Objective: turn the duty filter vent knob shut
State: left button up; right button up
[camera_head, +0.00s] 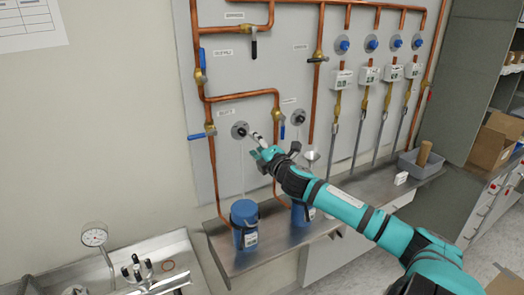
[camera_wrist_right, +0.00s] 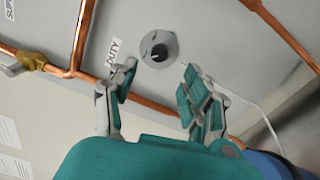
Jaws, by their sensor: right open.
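The duty filter vent knob (camera_head: 239,130) is a small dark knob on a round grey plate on the wall panel, in the left half of the head view. In the right wrist view the knob (camera_wrist_right: 158,48) shows ahead of my fingers, beside a label reading DUTY. My right gripper (camera_head: 258,143) is open and empty, just to the right of the knob in the head view. In the wrist view its fingers (camera_wrist_right: 160,72) are spread to either side below the knob, with a gap between them. My left gripper is not in view.
A second, similar knob (camera_head: 298,118) is on the panel to the right. Copper pipes (camera_head: 213,175) with valve handles run around the knobs. Two blue canisters (camera_head: 244,228) (camera_head: 301,213) stand on the metal shelf (camera_head: 275,247) below. A grey bin (camera_head: 420,167) is at its right end.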

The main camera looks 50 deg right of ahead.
jog(key=shift+v, duration=1.85)
